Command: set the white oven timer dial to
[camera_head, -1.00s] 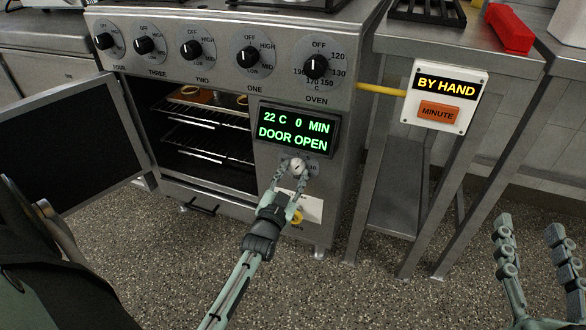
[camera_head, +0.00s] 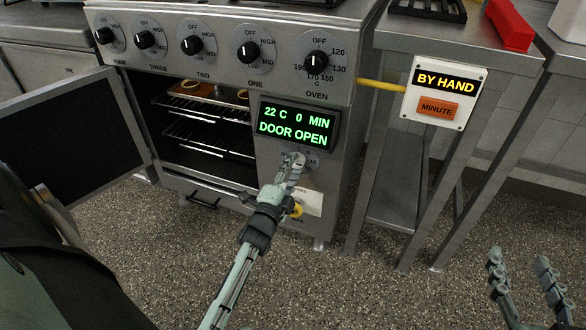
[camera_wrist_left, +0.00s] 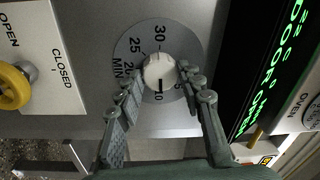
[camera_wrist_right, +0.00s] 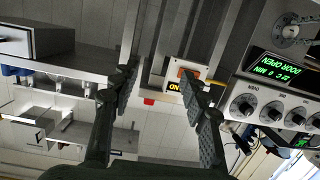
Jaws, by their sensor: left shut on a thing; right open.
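The white timer dial (camera_wrist_left: 158,71) sits on a grey numbered plate (camera_wrist_left: 127,45) under the oven's display. In the head view the dial (camera_head: 294,159) is partly covered by my fingers. My left gripper (camera_wrist_left: 160,80) is shut on the dial, one finger on each side. A dark mark on the dial appears to point toward the 10. The green display (camera_head: 297,124) reads 22 C, 0 MIN, DOOR OPEN. My right gripper (camera_head: 519,268) is open and empty at the lower right, away from the oven; its fingers also show in the right wrist view (camera_wrist_right: 158,92).
The oven door (camera_head: 85,140) stands open at the left. A yellow knob (camera_wrist_left: 12,86) beside an OPEN/CLOSED label is close to my left gripper. A BY HAND box with an orange MINUTE button (camera_head: 438,107) is mounted right of the oven. A red object (camera_head: 511,25) lies on the steel table.

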